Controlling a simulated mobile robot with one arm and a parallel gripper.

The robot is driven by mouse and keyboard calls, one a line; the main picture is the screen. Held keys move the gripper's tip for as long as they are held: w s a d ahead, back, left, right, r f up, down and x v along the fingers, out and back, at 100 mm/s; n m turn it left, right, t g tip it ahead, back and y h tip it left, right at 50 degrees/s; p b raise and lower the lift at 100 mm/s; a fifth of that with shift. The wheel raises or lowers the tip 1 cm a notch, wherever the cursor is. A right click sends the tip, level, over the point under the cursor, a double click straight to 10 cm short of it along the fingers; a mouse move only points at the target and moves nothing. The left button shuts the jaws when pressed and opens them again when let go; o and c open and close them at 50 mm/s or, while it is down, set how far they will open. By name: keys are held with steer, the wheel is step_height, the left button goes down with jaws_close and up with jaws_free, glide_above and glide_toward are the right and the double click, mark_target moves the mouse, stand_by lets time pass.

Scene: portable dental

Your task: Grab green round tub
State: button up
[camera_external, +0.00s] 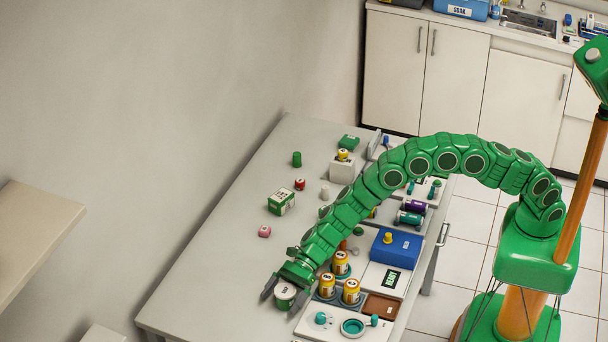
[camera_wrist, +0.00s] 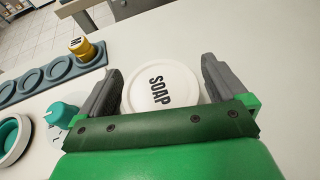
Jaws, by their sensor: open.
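A round tub (camera_external: 285,291) with a white lid stands near the front left of the table, and its side looks greenish in the external view. In the wrist view its white lid (camera_wrist: 160,88) reads SOAP. My gripper (camera_external: 283,295) is open around the tub, with one finger on each side. In the wrist view the gripper (camera_wrist: 160,72) has its dark fingers left and right of the lid, and the near edge of the lid is hidden by the gripper body. I cannot tell if the fingers touch it.
Yellow-topped canisters (camera_external: 351,291) stand just right of my gripper. A white board with a teal ring (camera_external: 353,327) lies at the front. A small green cylinder (camera_external: 297,159) and a green-white box (camera_external: 281,202) stand farther back. The table left of the tub is clear.

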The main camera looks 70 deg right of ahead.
mark_target(282, 293)
steer(key=c, duration=1.1)
steer(key=shift+r, duration=0.55)
step_height(282, 293, up, 2)
steer(key=shift+r, duration=0.15)
steer(key=s+d+r, duration=0.8)
steer(key=s+r, duration=0.1)
steer(key=s, duration=0.2)
steer(key=shift+d+r, duration=0.3)
